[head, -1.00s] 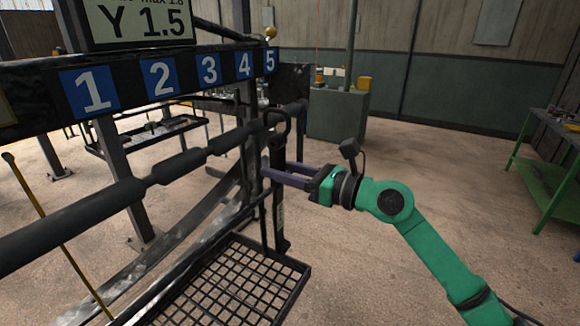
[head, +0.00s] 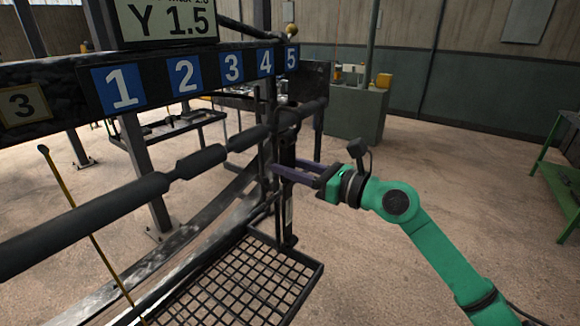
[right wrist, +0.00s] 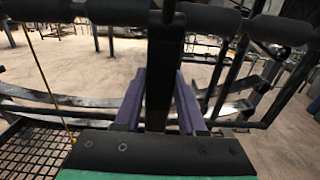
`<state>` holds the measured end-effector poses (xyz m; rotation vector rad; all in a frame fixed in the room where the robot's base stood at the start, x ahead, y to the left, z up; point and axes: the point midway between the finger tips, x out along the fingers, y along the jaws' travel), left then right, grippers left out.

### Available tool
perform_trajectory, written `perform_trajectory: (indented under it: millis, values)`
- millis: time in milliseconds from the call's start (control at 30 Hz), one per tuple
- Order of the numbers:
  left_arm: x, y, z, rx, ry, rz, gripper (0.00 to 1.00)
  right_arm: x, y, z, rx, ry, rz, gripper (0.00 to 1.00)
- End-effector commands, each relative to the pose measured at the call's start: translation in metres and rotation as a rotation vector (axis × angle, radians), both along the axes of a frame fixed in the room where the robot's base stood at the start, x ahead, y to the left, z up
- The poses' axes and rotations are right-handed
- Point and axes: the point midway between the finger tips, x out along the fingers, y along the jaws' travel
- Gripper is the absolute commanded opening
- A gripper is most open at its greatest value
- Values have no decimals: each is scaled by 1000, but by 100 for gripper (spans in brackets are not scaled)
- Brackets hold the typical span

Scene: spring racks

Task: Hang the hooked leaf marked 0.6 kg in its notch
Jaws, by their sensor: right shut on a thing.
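My right gripper (head: 276,172) has purple fingers shut on a dark upright leaf (head: 288,185) beside the rack. The leaf has a small pale label, too small to read. Its top reaches the dark horizontal bar (head: 235,140), which has thick sections with narrow gaps, below the blue plate marked 5 (head: 291,58). I cannot tell whether its hook rests on the bar. My left gripper is not in view.
Blue plates 1 (head: 121,88) to 5 line the rack's upper beam, under a sign reading Y 1.5 (head: 168,22). A black mesh tray (head: 312,268) sits low below the leaf. A thin yellow rod (head: 85,225) stands at left. Open floor lies right of the rack.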

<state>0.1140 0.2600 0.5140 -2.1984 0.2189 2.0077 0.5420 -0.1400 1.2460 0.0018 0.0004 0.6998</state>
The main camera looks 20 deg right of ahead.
Motion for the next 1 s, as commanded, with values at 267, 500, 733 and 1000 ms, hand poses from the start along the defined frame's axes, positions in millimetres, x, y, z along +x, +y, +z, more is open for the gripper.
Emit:
perform_trajectory:
  millis: [267,500,733,1000]
  values:
    - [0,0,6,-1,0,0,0,8,5,4,5,-5,-2,0]
    - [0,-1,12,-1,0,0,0,16,13,4,2,-4,-1,0]
    - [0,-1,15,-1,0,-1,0,24,20,4,5,-4,-1,0]
    - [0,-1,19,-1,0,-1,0,33,27,4,3,-5,-1,0]
